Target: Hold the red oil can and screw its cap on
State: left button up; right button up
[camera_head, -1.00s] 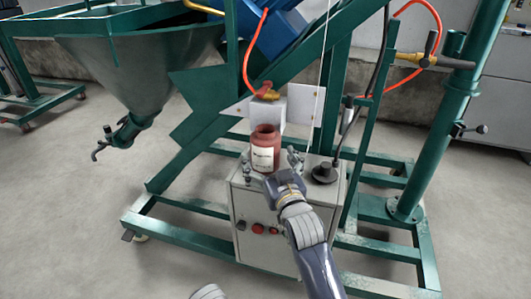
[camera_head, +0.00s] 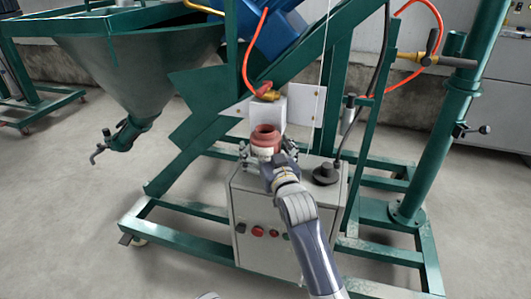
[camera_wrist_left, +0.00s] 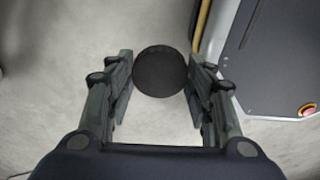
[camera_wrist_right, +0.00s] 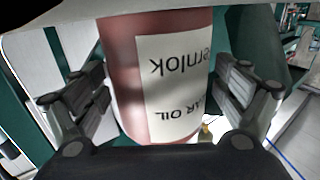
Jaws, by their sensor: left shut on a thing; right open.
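The red oil can (camera_head: 265,134) stands upright on top of the grey control box (camera_head: 262,205). Its mouth is open and shows no cap. My right gripper (camera_head: 267,150) is at the can, one finger on each side. In the right wrist view the can's white label (camera_wrist_right: 178,85) faces me, with gaps between the can and the fingers; the gripper (camera_wrist_right: 160,100) is open. In the left wrist view my left gripper (camera_wrist_left: 160,82) is shut on the round black cap (camera_wrist_left: 160,72), which hangs over the floor. The left gripper's fingers are outside the head view.
The green machine frame (camera_head: 200,155) rises behind and beside the control box. A green funnel hopper (camera_head: 135,70) stands at the left. A black knob (camera_head: 325,172) sits on the box right of the can. The floor at front left is clear.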

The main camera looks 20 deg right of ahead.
aim_at(265, 134)
jog(key=shift+c, duration=0.2)
jog(key=c, duration=1.3)
jog(key=shift+r, duration=0.1)
